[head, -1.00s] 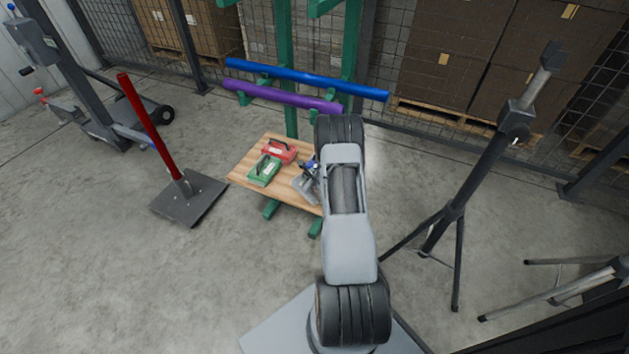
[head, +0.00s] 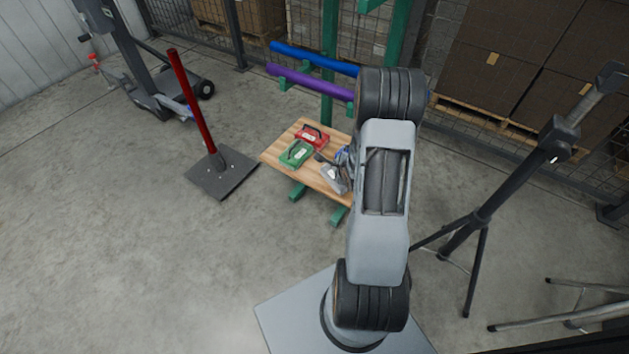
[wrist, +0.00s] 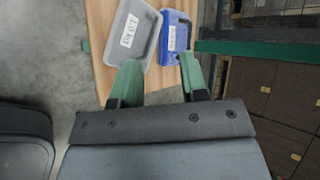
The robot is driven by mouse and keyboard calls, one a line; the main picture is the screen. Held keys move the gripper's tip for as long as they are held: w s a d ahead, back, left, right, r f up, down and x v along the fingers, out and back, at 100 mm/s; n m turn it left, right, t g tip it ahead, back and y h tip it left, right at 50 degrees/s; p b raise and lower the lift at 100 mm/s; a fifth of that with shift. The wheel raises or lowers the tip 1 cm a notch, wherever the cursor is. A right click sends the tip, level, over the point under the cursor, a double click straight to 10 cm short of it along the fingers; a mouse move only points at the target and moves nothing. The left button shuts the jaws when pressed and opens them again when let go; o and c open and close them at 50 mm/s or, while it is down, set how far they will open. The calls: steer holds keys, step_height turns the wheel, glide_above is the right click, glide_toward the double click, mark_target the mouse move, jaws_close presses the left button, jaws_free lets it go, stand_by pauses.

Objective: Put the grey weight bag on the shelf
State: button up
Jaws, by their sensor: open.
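The grey weight bag (wrist: 130,38) lies on a wooden shelf (wrist: 99,20) and bears a white label. In the head view the bag (head: 335,178) shows on the shelf (head: 275,158), partly behind my arm. My gripper (wrist: 157,78) is open in the wrist view, its two green fingers apart. The left finger overlaps the lower end of the grey bag in the picture; the right finger is near a blue bag (wrist: 174,38). I cannot tell whether either finger touches. In the head view my gripper is mostly hidden by the arm.
A green bag (head: 296,153) and a red bag (head: 311,137) lie on the shelf left of the grey one. Blue (head: 315,57) and purple (head: 309,80) bars run above. A red post on a plate (head: 221,173) stands left, a tripod (head: 487,200) right.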

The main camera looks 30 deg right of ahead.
steer(key=s+a+r+n+g+y, duration=0.1)
steer(key=s+a+r+n+g, duration=0.3)
steer(key=a+r+n, duration=0.95)
steer(key=s+a+r+n+g+y, duration=0.1)
steer(key=s+a+r+n+g, duration=0.2)
steer(key=s+a+r+n, duration=0.5)
steer(key=s+n, duration=0.4)
steer(key=shift+a+r+y, duration=0.15)
steer(key=shift+a+y, duration=0.05)
steer(key=shift+y, duration=0.2)
steer(key=shift+s, duration=0.1)
